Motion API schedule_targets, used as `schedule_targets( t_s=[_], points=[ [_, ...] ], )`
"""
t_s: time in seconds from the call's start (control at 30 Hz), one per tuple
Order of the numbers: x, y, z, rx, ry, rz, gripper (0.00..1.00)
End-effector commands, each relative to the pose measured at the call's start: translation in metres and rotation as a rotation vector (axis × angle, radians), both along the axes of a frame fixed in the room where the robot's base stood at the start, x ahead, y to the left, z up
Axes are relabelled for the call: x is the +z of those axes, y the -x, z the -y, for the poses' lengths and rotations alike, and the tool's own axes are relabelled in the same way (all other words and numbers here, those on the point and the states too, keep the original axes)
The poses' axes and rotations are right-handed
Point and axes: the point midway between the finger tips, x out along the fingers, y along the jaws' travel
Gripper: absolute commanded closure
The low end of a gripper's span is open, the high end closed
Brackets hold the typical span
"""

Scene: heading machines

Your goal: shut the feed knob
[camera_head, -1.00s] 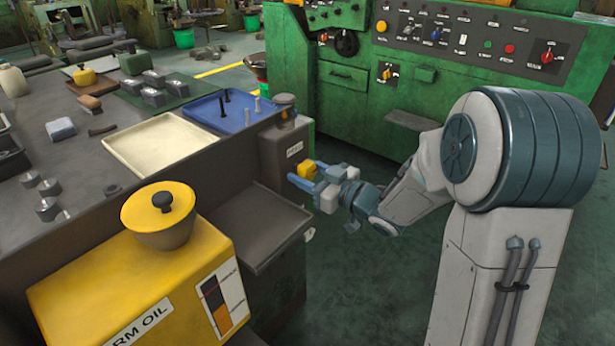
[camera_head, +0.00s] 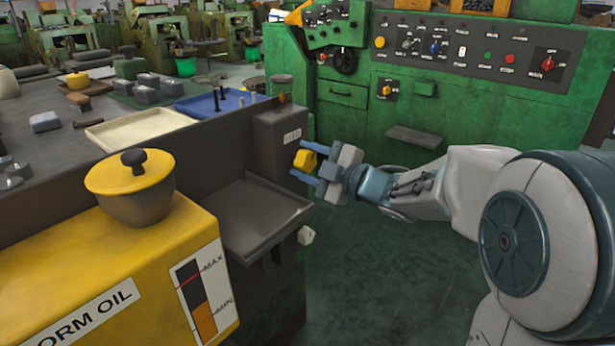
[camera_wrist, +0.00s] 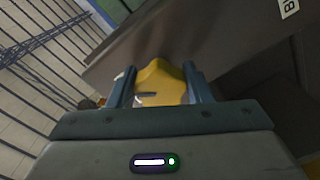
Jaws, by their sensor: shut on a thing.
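The feed knob (camera_head: 305,160) is a yellow knob at the right end of the dark grey bench unit, just below a small white label (camera_head: 292,136). My gripper (camera_head: 308,163) is shut on it, with one blue finger on each side. In the wrist view the yellow knob (camera_wrist: 160,84) sits between the two fingers (camera_wrist: 159,86), with a pale slot-like mark on its face. The lower part of the knob is hidden behind my gripper's body in that view. I cannot tell the knob's turn setting.
A dark tray (camera_head: 255,215) juts out below and left of the knob. A yellow oil box (camera_head: 110,270) with a round lidded pot (camera_head: 133,185) stands in front left. A green machine (camera_head: 450,110) with a control panel is behind. The floor (camera_head: 375,270) below my arm is clear.

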Motion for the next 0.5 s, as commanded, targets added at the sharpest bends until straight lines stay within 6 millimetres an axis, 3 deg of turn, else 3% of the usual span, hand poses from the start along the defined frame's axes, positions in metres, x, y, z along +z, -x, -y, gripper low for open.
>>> schedule_targets(
  t_s=[0.5],
  points=[
    [-0.0024, -0.0003, 0.0006, 0.0, 0.263, 0.337, 0.77]
  ],
)
